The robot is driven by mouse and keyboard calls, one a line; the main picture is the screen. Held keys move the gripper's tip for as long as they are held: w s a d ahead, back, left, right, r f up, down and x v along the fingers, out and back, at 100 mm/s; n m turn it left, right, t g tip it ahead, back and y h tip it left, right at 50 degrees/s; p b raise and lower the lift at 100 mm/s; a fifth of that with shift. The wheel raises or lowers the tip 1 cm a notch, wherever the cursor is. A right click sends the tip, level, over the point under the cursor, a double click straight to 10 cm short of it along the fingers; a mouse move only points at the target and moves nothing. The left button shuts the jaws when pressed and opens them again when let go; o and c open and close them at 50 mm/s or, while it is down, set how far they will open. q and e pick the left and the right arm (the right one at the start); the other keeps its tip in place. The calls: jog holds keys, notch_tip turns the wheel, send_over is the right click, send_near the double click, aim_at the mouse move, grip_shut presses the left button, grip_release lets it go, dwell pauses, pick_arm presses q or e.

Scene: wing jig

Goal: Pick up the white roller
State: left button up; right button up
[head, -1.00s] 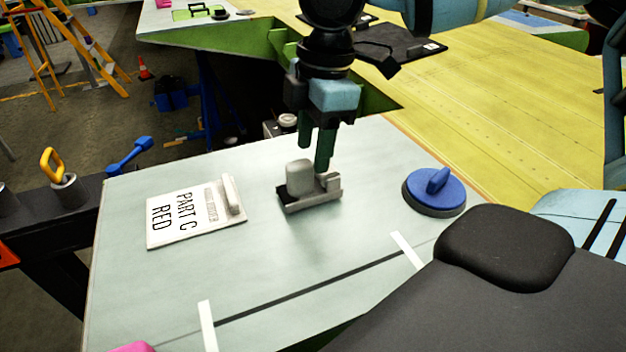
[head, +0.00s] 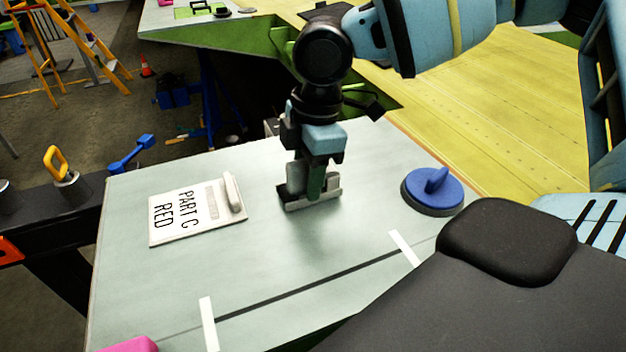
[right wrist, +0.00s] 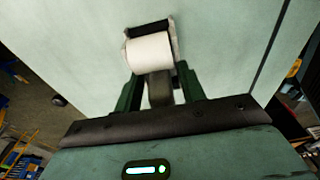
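The white roller (head: 294,178) sits in a small grey tray (head: 318,204) on the pale panel. In the right wrist view the roller (right wrist: 148,52) is a white cylinder lying in the tray, with a grey handle (right wrist: 160,90) pointing toward my gripper. My right gripper (head: 313,182) is low over the tray, pointing down. In the right wrist view its two green fingers (right wrist: 160,92) stand on either side of the handle, with small gaps showing. It looks open. In the head view the fingers hide part of the roller and tray. My left gripper is not in view.
A blue suction-cup-like disc (head: 436,189) stands to the right. White tape strips (head: 404,248) and a dark line cross the panel in front. A pink object (head: 130,344) is at the front left edge.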

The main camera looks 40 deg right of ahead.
grip_shut()
jog(key=shift+r, duration=0.15)
jog(key=shift+r, duration=0.6)
notch_tip(320, 180, up, 2)
jog(key=shift+s+a+r+b, duration=0.1)
jog(key=shift+a+b, duration=0.05)
jog(key=shift+b, duration=0.15)
jog(key=s+a, duration=0.6)
jog(key=s, duration=0.1)
jog(key=s+a+r+b, duration=0.1)
jog(key=s+a, duration=0.2)
jog(key=shift+s+a+r, duration=0.1)
jog(key=shift+s+a, duration=0.1)
jog(key=shift+a, duration=0.2)
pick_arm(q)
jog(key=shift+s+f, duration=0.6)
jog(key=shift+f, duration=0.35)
pick_arm(e)
jog(key=shift+s+a, duration=0.45)
jog(key=shift+s, duration=0.1)
